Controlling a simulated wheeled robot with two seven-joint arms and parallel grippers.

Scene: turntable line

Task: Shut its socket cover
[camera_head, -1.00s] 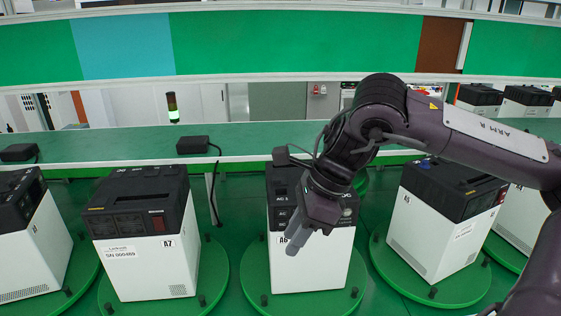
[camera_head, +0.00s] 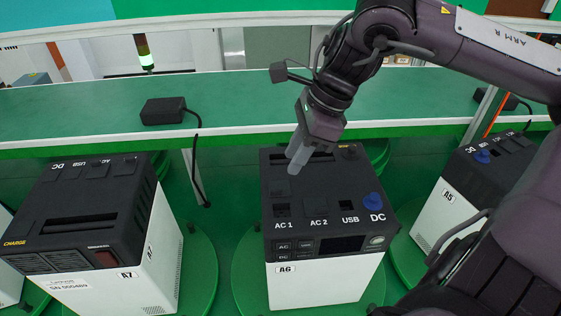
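The power unit A6 (camera_head: 325,282) stands on a round green turntable in the middle, white below with a black top. Its top has the AC 1 socket (camera_head: 282,210), uncovered, with a dark square flap (camera_head: 279,187) just behind it. The AC 2 spot (camera_head: 316,206) looks covered. The USB socket (camera_head: 346,205) looks uncovered, and a blue piece (camera_head: 374,200) sits at DC. My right gripper (camera_head: 295,168) points down over the unit's top, behind AC 1 and close to the flap. Its fingers look together with nothing between them; contact cannot be told. My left gripper is out of view.
Unit A7 (camera_head: 140,250) stands on the left and unit A5 (camera_head: 450,215) on the right, partly behind my arm. A green bench (camera_head: 230,100) runs behind, with a black adapter (camera_head: 165,111) whose cable hangs over the edge.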

